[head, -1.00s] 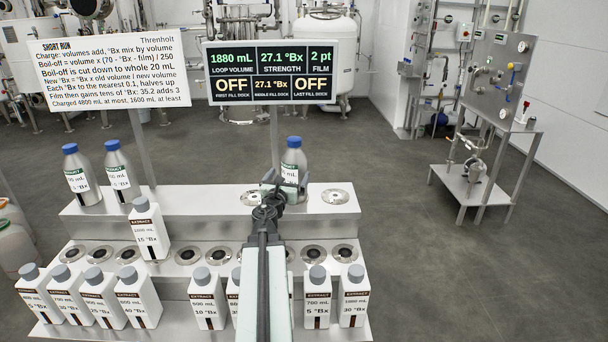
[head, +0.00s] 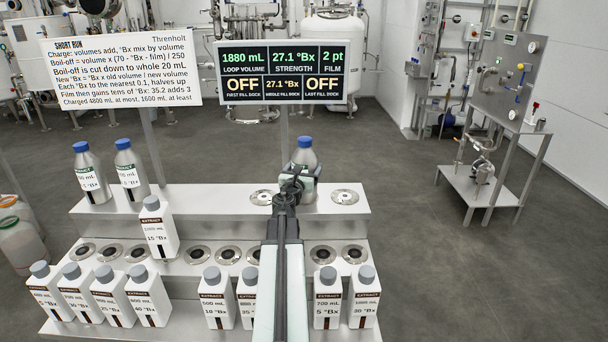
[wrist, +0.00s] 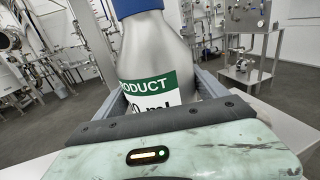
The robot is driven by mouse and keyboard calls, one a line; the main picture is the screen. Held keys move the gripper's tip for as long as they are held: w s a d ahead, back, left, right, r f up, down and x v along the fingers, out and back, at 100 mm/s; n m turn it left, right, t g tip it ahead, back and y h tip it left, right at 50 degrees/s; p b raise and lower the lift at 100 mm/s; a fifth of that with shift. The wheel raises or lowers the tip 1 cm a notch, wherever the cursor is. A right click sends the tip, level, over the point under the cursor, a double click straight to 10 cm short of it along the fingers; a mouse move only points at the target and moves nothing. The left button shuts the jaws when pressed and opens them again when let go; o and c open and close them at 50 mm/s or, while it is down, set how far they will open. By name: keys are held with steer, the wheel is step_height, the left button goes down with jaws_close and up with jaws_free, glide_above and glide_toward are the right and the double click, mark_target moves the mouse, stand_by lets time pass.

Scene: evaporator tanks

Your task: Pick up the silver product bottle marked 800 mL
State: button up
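A silver product bottle (head: 306,157) with a blue cap stands on the upper shelf at the right. My gripper (head: 300,182) is at its near side and hides its label in the head view. In the wrist view the bottle (wrist: 150,58) is between my fingers, its green-banded label reading PRODUCT; the volume below is cut off by my gripper's palm, with only a last 0 and mL showing. My fingers are spread at either side of it, and a firm grip is not visible. Two more silver bottles, one at the far left (head: 91,176) and one beside it (head: 130,173), stand on the upper shelf.
White extract bottles with grey caps stand along the lowest shelf, and one (head: 153,230) stands higher up. Empty round docks (head: 345,197) line the shelves. A screen (head: 283,73) and a notice board (head: 121,71) rise behind. Open floor lies to the right.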

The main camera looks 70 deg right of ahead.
steer(key=c, duration=1.4)
steer(key=shift+r, duration=0.1)
